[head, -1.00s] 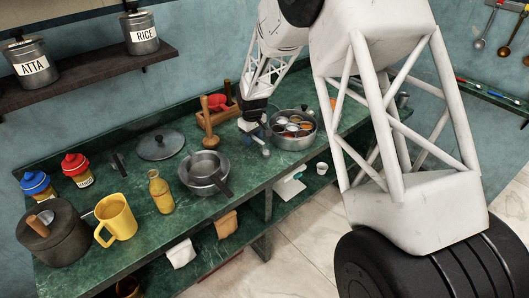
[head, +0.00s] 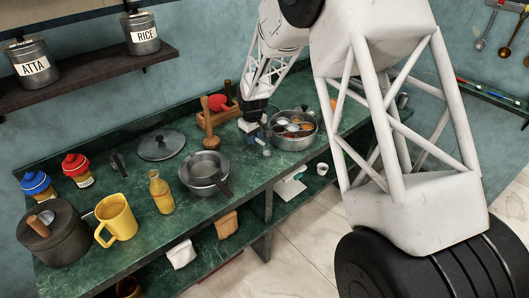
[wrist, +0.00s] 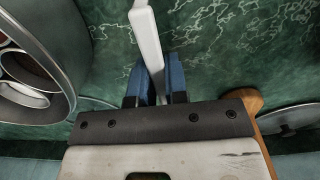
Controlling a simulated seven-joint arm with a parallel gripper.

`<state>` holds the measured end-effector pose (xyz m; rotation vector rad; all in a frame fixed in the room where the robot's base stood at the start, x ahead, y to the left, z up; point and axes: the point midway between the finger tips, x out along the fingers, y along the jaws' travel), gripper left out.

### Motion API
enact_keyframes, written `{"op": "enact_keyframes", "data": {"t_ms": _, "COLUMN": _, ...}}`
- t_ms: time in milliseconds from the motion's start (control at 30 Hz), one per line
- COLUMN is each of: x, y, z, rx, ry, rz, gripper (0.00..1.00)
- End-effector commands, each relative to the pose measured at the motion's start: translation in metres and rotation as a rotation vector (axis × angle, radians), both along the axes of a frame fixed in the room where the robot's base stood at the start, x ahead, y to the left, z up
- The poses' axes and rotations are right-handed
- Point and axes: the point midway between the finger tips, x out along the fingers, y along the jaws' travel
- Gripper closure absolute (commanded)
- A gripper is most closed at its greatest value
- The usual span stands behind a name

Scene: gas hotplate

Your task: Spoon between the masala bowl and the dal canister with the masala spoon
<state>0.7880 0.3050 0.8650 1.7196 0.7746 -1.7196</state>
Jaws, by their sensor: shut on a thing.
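The masala bowl (head: 291,143) is a round steel box with several small cups of coloured spice, open on the counter. Its rim also shows at the left of the wrist view (wrist: 66,78). My gripper (wrist: 155,78) has blue fingers shut on the pale handle of the masala spoon (wrist: 146,35). In the head view my gripper (head: 259,127) is just left of the masala bowl, with the spoon's end (head: 266,152) low beside the bowl's wall. The spoon's far end is out of the wrist view. I cannot identify a dal canister; canisters on the shelf read ATTA and RICE.
A steel pan (head: 204,172), wooden masher (head: 209,125) and wooden rack (head: 232,105) stand left of my gripper. A lid (head: 161,145), oil bottle (head: 161,192), yellow mug (head: 117,215) and lidded jars are farther left. Bare green counter (head: 245,165) lies in front of my gripper.

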Motion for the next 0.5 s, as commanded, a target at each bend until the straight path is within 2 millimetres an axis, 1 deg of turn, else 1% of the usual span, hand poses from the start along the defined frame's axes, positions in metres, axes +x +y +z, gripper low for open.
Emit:
{"op": "enact_keyframes", "data": {"t_ms": 267, "x": 0.000, "y": 0.000, "z": 0.002, "rx": 0.001, "ry": -0.001, "rz": 0.000, "gripper": 1.00}}
{"op": "enact_keyframes", "data": {"t_ms": 367, "x": 0.000, "y": 0.000, "z": 0.006, "rx": 0.000, "ry": -0.001, "rz": 0.000, "gripper": 1.00}}
{"op": "enact_keyframes", "data": {"t_ms": 500, "x": 0.000, "y": 0.000, "z": 0.016, "rx": 0.000, "ry": -0.001, "rz": 0.000, "gripper": 1.00}}
